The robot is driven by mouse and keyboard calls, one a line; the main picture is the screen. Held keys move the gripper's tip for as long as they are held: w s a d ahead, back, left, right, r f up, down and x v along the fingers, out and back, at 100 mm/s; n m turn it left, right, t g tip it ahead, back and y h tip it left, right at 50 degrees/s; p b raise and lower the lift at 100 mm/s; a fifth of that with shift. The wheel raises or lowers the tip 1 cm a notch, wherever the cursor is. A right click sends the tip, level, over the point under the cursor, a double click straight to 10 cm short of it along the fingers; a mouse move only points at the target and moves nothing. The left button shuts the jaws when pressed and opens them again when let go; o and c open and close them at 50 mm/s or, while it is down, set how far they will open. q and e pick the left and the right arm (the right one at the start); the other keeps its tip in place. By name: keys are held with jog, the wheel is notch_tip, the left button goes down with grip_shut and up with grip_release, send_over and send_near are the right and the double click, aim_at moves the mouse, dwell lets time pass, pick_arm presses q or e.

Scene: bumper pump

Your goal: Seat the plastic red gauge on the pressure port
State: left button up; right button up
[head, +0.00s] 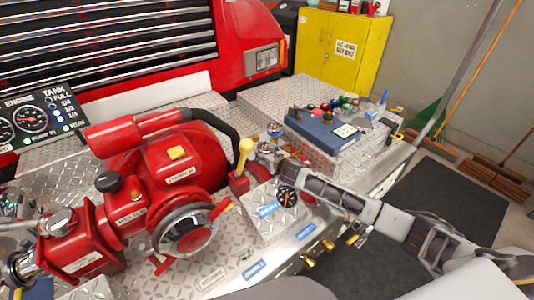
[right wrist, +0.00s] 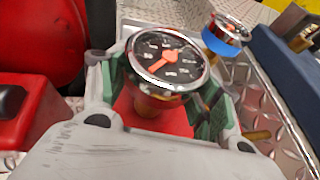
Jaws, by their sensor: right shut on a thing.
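A round gauge with a black dial, red needle and chrome rim (right wrist: 168,58) sits between the green-padded fingers of my right gripper (right wrist: 155,95) in the right wrist view. A brass stem shows under it, with a red surface below. In the head view, the gauge (head: 286,196) is over the metal box with a blue label (head: 268,211). My right gripper (head: 293,182) is shut on it, reaching in from the right. The pressure port is not visible, and I cannot tell whether the stem touches it.
The red pump (head: 165,185) fills the left. A yellow-handled lever (head: 244,153) stands close left of the gripper. Another gauge with a blue band (right wrist: 228,34) stands behind. A blue case (head: 322,132) lies on the raised deck at the back right. Blue labels line the front edge.

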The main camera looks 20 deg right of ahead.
jog(key=shift+r, duration=0.1)
jog(key=o, duration=1.4)
jog(key=shift+o, duration=0.2)
jog(key=v, duration=1.2)
dwell(1.1)
